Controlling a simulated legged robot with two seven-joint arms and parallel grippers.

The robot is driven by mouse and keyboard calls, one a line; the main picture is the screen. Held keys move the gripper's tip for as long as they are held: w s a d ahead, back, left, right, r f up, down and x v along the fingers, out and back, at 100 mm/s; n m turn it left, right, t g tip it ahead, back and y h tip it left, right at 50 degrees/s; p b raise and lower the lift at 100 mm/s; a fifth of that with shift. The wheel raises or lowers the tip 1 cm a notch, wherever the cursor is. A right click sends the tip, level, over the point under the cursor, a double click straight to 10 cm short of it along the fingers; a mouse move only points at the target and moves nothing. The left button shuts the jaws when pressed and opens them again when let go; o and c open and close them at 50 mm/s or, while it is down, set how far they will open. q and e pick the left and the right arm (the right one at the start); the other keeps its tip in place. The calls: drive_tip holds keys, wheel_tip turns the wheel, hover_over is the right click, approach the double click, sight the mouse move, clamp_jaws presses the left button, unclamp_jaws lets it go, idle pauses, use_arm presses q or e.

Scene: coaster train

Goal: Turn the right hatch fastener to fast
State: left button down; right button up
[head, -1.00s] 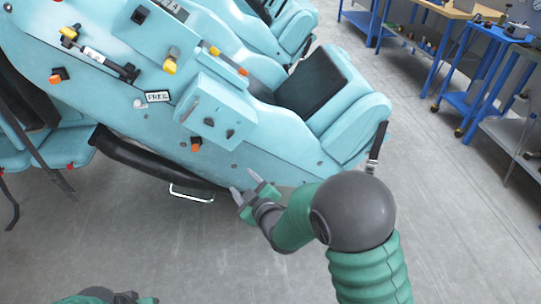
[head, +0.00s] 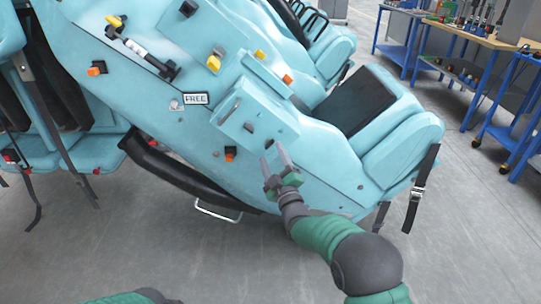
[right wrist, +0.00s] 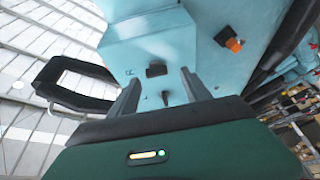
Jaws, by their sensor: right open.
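A light-blue hatch box (head: 232,128) sits on the side of the coaster car. Its sloped face carries two small dark fasteners: one (head: 249,127) further left and one (head: 269,145) close to my fingertips. In the right wrist view one dark fastener (right wrist: 156,69) shows between the fingertips beside a mark like an R; another (right wrist: 165,98) is nearer the palm. Their turn positions are too small to tell. My right gripper (head: 272,152) is open and empty in front of the box's lower right part; contact cannot be told. My left gripper is out of view.
A FREE label (head: 196,99) and several orange and yellow knobs, one orange (head: 230,154) below the box, sit on the car side. A black bumper tube (head: 180,178) runs below. A seat (head: 400,140) and a hanging strap (head: 418,190) are at right.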

sight(270, 144)
drive_tip(key=shift+w+r, duration=0.2)
drive_tip(key=shift+w, duration=0.45)
drive_tip(key=shift+w+r, duration=0.15)
drive_tip(key=shift+w, duration=0.45)
drive_tip(key=shift+a, duration=0.2)
drive_tip(key=c, duration=0.3)
drive_tip(key=shift+f, duration=0.15)
clamp_jaws()
